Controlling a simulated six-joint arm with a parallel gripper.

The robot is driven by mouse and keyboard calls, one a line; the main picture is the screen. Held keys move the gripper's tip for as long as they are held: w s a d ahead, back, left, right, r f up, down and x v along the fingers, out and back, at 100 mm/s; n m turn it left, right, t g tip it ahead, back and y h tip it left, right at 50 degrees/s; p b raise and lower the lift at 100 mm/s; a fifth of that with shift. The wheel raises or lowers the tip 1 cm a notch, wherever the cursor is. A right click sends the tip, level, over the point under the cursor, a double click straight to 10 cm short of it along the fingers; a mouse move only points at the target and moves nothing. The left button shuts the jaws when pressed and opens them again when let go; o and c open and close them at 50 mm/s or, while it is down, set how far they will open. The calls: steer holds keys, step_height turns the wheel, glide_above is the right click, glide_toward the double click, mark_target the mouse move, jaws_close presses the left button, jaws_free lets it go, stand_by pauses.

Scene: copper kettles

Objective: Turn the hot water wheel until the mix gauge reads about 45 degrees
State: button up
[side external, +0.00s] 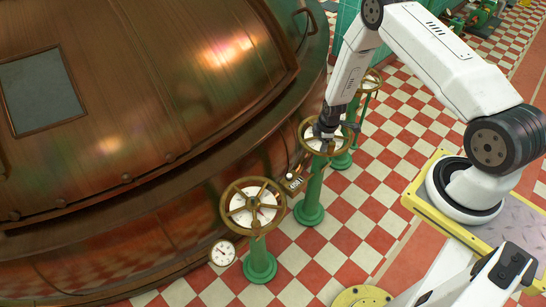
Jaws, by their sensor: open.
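Three brass handwheels on green pedestals stand in a row beside the copper kettle (150,110). The nearest wheel (232,188) is the largest in view, the middle wheel (347,146) is behind it, and the far wheel (376,75) is partly hidden by my arm. I cannot tell which is the hot water wheel.
The kettle's curved wall rises close on the left. The red and white checkered floor (365,215) is open to the right of the pedestals.

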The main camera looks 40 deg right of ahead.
mark_target(331, 148)
steer(key=shift+g+y, duration=0.3)
steer(key=shift+g, duration=0.5)
steer(key=s+d+r, duration=0.2)
steer(key=d+r, duration=0.1)
steer(key=shift+s+r, duration=0.25)
steer(key=shift+f, duration=0.1)
steer(key=shift+a+f, duration=0.1)
steer(key=shift+f, duration=3.7)
jaws_close()
